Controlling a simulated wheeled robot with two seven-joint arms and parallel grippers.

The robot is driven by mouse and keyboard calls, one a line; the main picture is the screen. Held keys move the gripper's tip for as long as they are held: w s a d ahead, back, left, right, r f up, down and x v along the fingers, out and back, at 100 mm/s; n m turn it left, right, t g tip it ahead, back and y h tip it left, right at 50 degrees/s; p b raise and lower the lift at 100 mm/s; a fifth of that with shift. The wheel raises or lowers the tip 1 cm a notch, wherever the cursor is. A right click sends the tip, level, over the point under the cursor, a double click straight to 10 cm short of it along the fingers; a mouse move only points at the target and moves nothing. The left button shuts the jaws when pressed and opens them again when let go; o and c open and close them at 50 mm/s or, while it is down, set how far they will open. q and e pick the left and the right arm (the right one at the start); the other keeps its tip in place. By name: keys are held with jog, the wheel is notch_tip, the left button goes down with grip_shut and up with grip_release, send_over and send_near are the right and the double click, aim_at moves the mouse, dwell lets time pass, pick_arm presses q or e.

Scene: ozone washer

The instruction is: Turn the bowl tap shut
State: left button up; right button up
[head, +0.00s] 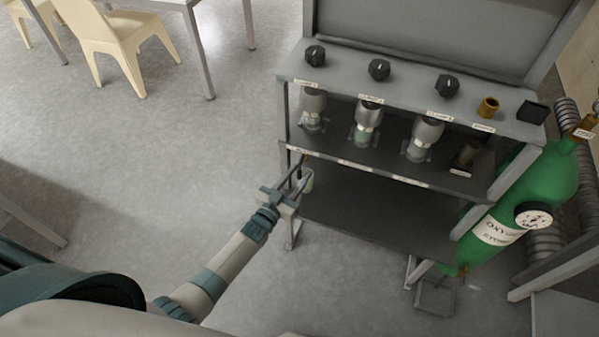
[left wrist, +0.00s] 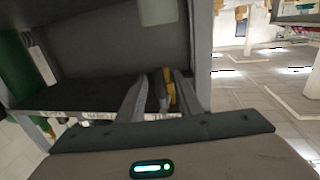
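My left gripper (head: 298,168) is at the left front corner of the grey rack, near its middle shelf edge. In the left wrist view its two fingers (left wrist: 161,80) stand apart, with a small yellow, brass-like piece (left wrist: 169,88) and a dark piece between them. These may be the bowl tap; I cannot tell its handle position or whether the fingers touch it. My right gripper is in neither view.
The rack's top (head: 410,100) carries several black knobs, a brass fitting (head: 488,107) and labels. Several metal valve bodies (head: 367,122) stand below it. A green oxygen cylinder (head: 535,190) with a gauge stands at the right.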

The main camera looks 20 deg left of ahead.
pick_arm(q)
jog(key=shift+w+d, duration=0.1)
jog(key=shift+w, duration=0.35)
grip_shut()
